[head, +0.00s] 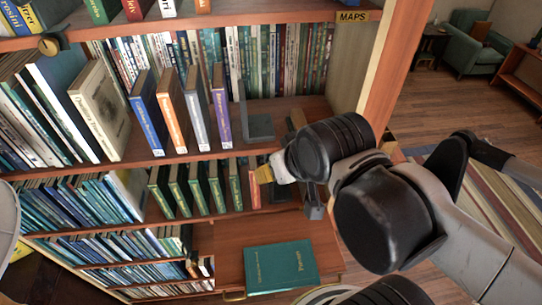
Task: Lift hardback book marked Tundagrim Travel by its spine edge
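I cannot make out the title Tundagrim Travel on any spine. On the middle shelf stand separate upright books: a blue one (147,118), an orange one (171,113), a grey one (196,107) and a purple one (221,107). My gripper (286,188) is in front of the lower shelf's right end, right of the red book. My wrist hides part of it, and its finger gap is unclear. No book is visibly held.
A grey bookend (257,126) stands right of the purple book. A teal book (281,267) lies flat on a pull-out board (229,262) below. The wooden shelf post (385,75) rises beside my arm. Open floor (440,105) and a green armchair (476,50) lie at right.

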